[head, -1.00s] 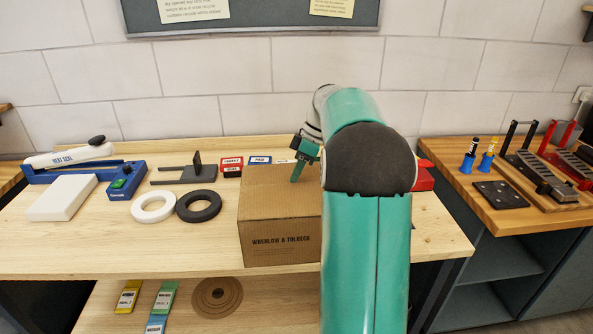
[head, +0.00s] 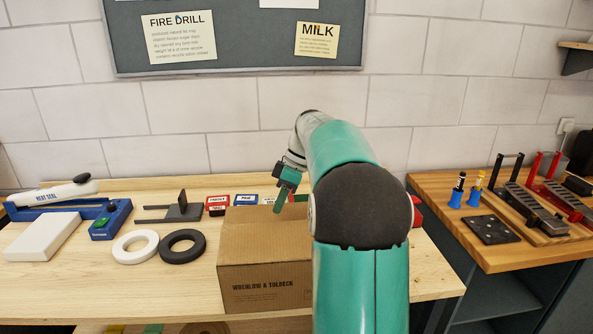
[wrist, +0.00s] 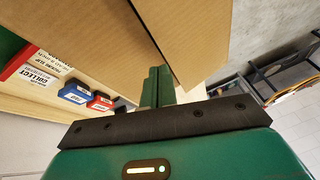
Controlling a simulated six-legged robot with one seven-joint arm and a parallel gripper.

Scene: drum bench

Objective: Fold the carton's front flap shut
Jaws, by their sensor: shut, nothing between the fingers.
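The brown cardboard carton (head: 265,285) stands on the wooden bench, its printed front face towards me. Its top looks covered by cardboard; I cannot make out the front flap's seam or whether it lies flat. My arm hides the carton's right side. My gripper (head: 280,206) is shut and empty, pointing down over the carton's far top part; contact cannot be told. In the wrist view its green fingers (wrist: 158,88) are together beside the edge of a large cardboard panel (wrist: 195,35), with another panel on the left.
A heat sealer (head: 70,205), a white block (head: 43,237), a white ring (head: 135,246) and a black ring (head: 181,246) lie left of the carton. Red and blue label boxes (head: 232,203) stand behind it. A second bench (head: 450,195) with racks is at right.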

